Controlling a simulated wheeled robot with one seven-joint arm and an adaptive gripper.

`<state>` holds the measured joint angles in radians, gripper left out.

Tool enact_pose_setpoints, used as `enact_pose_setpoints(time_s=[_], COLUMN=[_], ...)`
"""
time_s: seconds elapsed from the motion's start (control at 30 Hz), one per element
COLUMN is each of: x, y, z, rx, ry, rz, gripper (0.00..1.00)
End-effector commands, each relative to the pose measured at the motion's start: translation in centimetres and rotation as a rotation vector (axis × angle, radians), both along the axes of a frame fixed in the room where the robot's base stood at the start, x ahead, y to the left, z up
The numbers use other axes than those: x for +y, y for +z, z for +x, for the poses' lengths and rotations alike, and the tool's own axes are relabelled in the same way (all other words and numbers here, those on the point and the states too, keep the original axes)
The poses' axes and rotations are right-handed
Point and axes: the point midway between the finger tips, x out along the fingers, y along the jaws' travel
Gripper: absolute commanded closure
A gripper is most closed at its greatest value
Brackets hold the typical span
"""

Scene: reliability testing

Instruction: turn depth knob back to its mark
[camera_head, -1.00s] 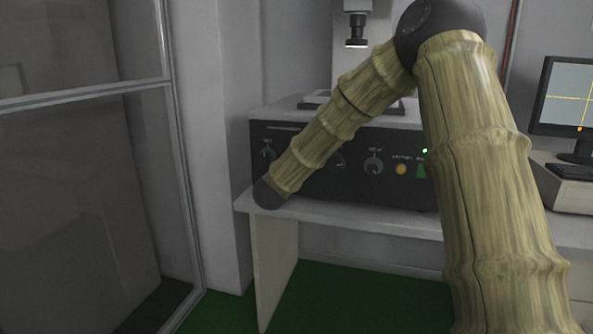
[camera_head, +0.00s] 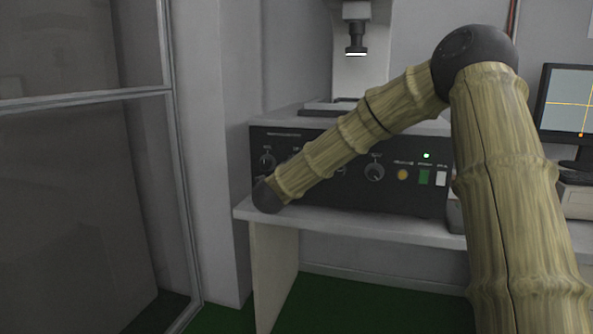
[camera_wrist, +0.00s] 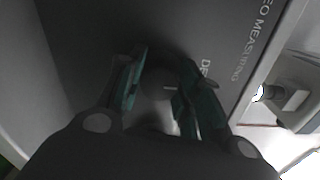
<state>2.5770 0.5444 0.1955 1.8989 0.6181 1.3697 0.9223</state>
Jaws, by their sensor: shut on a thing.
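The depth knob (camera_wrist: 156,94) is a dark round knob on the dark control panel, with a pale pointer line, in the wrist view. Beside it the panel lettering begins "DE"; the rest is hidden by a finger. My gripper (camera_wrist: 161,82) has its teal fingers on either side of the knob and is shut on it. The knob's mark cannot be made out. In the head view my bamboo-patterned arm covers the gripper and this knob on the panel's left part.
The control box (camera_head: 405,198) stands on a white table (camera_head: 350,219). Other knobs show at its left end (camera_head: 267,161) and right of my arm (camera_head: 374,172). Yellow, green and white buttons lie farther right. A monitor (camera_head: 571,105) stands at right, a glass-panelled frame (camera_head: 180,190) at left.

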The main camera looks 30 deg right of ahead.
Motion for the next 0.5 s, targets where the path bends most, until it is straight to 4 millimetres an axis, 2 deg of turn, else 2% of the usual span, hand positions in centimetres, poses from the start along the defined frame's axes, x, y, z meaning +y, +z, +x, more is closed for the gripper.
enact_pose_setpoints(time_s=[0.17, 0.2, 0.3, 0.5], x=[-0.04, -0.04, -0.03, -0.01], y=[-0.3, -0.32, -0.28, -0.15], z=[-0.09, -0.1, -0.08, -0.04], rx=[0.005, 0.005, 0.004, 0.003], ry=[-0.001, -0.001, -0.001, -0.001], rz=[0.001, 0.001, 0.001, 0.0], gripper=[0.89, 0.62, 0.44, 0.44])
